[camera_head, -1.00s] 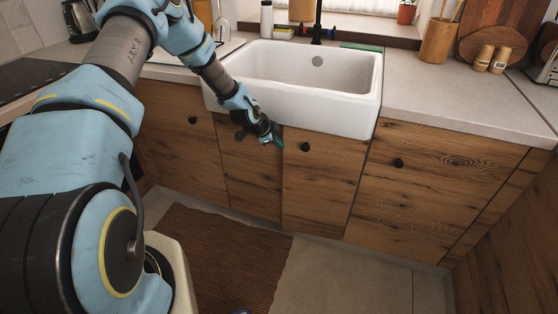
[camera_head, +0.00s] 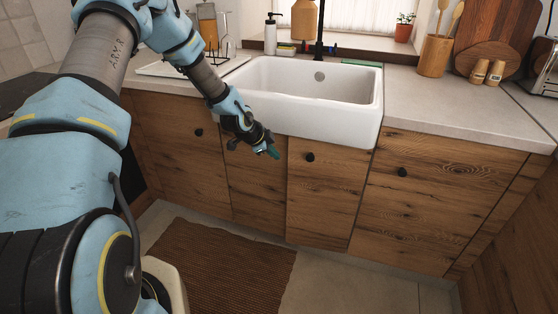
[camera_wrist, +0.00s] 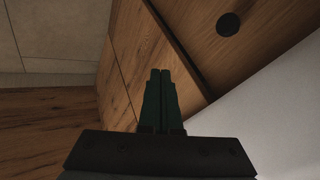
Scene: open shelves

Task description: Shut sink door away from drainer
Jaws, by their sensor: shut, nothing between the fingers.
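The sink door away from the drainer (camera_head: 320,195) is a wooden panel with a round black knob (camera_head: 310,157), under the right part of the white sink (camera_head: 310,95). My gripper (camera_head: 272,153) is shut and empty, in front of the sink doors near the gap, left of the knob. Its green fingers (camera_wrist: 160,75) are together; contact with a door cannot be told.
The drainer (camera_head: 185,65) is on the counter left of the sink. A wide wooden front (camera_head: 430,200) with a knob is to the right, another (camera_head: 180,150) to the left. A brown mat (camera_head: 225,265) lies on the floor below. The floor in front is clear.

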